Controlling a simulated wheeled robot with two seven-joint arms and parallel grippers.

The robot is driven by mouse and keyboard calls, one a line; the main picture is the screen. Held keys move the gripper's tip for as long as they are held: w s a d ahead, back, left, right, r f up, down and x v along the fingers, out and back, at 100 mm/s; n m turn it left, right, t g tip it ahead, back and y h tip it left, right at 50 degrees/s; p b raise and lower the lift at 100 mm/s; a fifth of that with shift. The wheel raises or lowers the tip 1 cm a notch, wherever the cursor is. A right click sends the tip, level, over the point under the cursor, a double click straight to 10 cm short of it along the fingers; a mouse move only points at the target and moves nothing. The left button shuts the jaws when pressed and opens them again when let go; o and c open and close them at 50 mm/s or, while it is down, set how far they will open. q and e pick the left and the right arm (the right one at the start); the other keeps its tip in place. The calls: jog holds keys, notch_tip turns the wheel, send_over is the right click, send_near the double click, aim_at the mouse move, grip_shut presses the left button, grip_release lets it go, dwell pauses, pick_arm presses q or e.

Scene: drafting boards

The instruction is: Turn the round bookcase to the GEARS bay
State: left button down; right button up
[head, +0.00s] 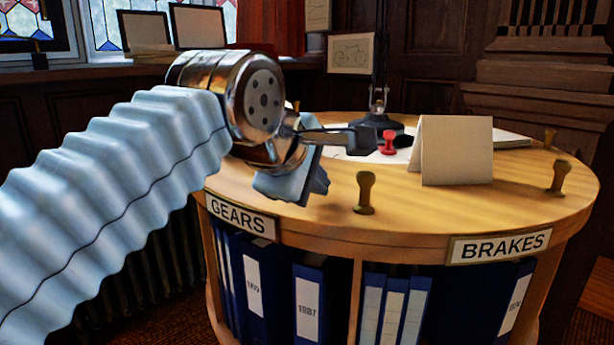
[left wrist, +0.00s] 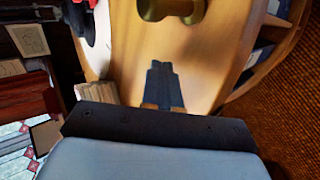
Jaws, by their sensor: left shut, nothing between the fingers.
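The round bookcase (head: 450,222) has a wooden top and blue binders in its bays. The GEARS label (head: 241,217) is at its front left and the BRAKES label (head: 499,246) at its front right. A brass knob (head: 365,193) stands upright on the rim between the two labels; a knob (left wrist: 172,8) also shows at the top edge of the left wrist view. My left gripper (head: 322,183) is shut and empty over the top, left of the front knob and apart from it. Its closed fingers (left wrist: 162,68) point toward the knob in the left wrist view. My right gripper is not in view.
More knobs stand on the right rim (head: 558,177), (head: 550,138). A blank folded card (head: 455,150), a red stamp-like piece (head: 388,142) and a black lamp base (head: 380,120) stand on the top. Framed pictures (head: 145,32) stand by the window. The front rim is bare near the knob.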

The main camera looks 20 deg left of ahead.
aim_at(360, 185)
pick_arm(q)
jog(key=shift+d+r+p, duration=0.1)
jog(key=shift+d+p, duration=0.2)
jog(key=d, duration=0.1)
jog(key=d+p, duration=0.2)
jog(key=d, duration=0.1)
jog(key=shift+w+n+y, duration=0.25)
jog(key=shift+n+y, duration=0.05)
jog(key=shift+d, duration=0.55)
jog(key=shift+w+d, duration=0.1)
jog(key=shift+d, duration=0.1)
jog(key=shift+n+y, duration=0.4)
jog(key=shift+n, duration=0.1)
jog(key=shift+w+d+p, duration=0.15)
jog(key=shift+w+d, duration=0.05)
jog(key=shift+d, duration=0.7)
jog(key=shift+w+d+p, duration=0.15)
jog(key=shift+w+d, duration=0.1)
jog(key=shift+d, duration=0.65)
jog(key=shift+w+d+p, duration=0.15)
jog(key=shift+w+d, duration=0.05)
jog(key=shift+d, duration=0.7)
